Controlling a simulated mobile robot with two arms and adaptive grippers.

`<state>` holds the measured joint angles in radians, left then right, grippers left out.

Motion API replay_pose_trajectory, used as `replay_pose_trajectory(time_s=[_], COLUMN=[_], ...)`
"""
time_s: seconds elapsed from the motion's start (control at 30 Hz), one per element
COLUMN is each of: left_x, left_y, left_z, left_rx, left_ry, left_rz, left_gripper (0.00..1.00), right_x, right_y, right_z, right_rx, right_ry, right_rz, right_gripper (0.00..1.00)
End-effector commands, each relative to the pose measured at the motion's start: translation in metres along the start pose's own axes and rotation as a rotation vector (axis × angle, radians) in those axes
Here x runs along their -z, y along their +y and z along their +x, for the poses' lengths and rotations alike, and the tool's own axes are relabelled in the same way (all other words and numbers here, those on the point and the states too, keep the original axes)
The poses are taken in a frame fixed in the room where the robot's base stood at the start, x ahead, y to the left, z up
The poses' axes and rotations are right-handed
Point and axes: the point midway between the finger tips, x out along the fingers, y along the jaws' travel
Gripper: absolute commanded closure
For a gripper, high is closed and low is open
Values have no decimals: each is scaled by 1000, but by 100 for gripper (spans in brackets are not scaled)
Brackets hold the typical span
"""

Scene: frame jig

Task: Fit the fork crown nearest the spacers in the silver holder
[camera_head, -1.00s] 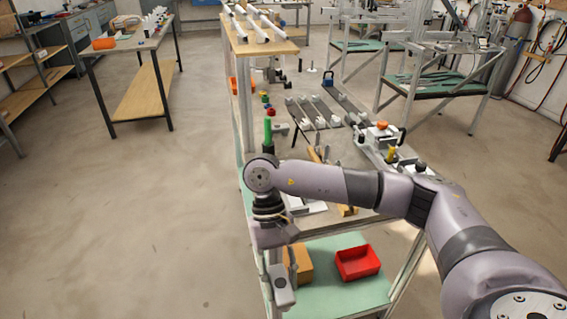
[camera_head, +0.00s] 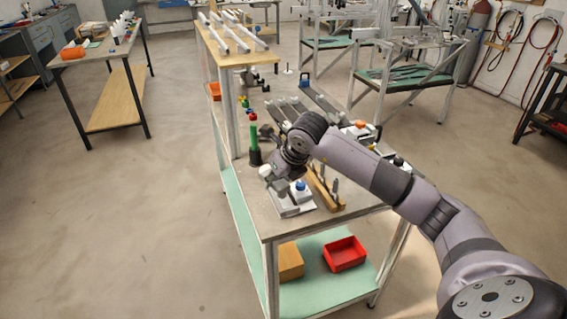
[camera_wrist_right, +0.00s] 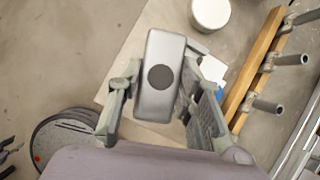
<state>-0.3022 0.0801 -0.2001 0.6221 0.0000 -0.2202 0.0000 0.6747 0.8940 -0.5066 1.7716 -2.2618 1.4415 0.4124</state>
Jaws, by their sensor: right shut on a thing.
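My right gripper (camera_head: 274,183) is low over the near end of the bench. In the right wrist view its two fingers (camera_wrist_right: 158,100) are closed on the sides of a smooth grey block with a dark round spot, which I take for the fork crown (camera_wrist_right: 161,55). It hangs over a pale plate or sheet (camera_wrist_right: 122,88). In the head view the wrist and fingers mostly hide the held piece. A silver rail fixture (camera_head: 358,131), possibly the silver holder, lies farther back, partly behind my arm. I cannot make out the spacers for certain. My left gripper is out of view.
A wooden strip with upright metal pegs (camera_head: 322,188) stands right of the gripper; it also shows in the right wrist view (camera_wrist_right: 258,62). A white round piece (camera_wrist_right: 210,13) is near the fingers. A green bottle-like post (camera_head: 254,137) stands left. A red bin (camera_head: 345,254) sits below.

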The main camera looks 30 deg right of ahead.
Motion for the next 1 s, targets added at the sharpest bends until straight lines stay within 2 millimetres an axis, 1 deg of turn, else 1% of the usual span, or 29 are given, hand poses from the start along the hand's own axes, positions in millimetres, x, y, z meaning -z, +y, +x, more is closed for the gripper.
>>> replay_pose_trajectory(time_s=[0.03,0.1,0.2,0.27,0.57,1.0], left_x=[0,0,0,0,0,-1], left_y=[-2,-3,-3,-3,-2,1], left_z=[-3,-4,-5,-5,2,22], left_rx=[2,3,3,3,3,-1], left_ry=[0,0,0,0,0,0], left_rz=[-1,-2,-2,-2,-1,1], left_gripper=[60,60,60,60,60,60], right_x=[-8,-14,-18,-18,-12,6], right_y=[-8,-19,-29,-32,-33,-33], right_z=[-4,-7,-9,-9,2,32], right_rx=[41,90,133,147,151,149], right_ry=[-2,-1,0,1,3,4], right_rz=[72,159,235,257,266,264], right_gripper=[100,100,100,100,100,100])
